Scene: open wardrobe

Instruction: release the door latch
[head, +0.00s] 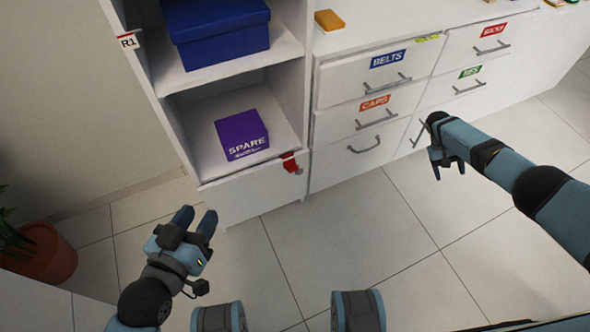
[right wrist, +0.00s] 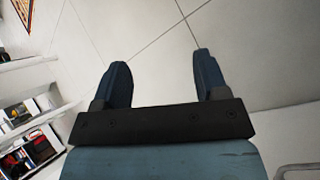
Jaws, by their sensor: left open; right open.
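The red latch (head: 291,163) sits at the top right corner of the low white door (head: 255,195), at the edge of the wardrobe. A small grey round part hangs just below the red piece. My left gripper (head: 197,219) is open and empty, in front of and to the left of the latch, apart from it. My right gripper (head: 437,172) is at the right, near the drawer fronts and well away from the latch. In the right wrist view its two fingers (right wrist: 160,80) are spread with nothing between them. The latch does not show in that view.
A purple SPARE box (head: 242,136) lies in the compartment above the door, and a blue box (head: 217,35) is on the shelf over it. Drawers with grey handles (head: 376,119) stand to the right. A potted plant (head: 42,252) is at the left. The tiled floor in front is clear.

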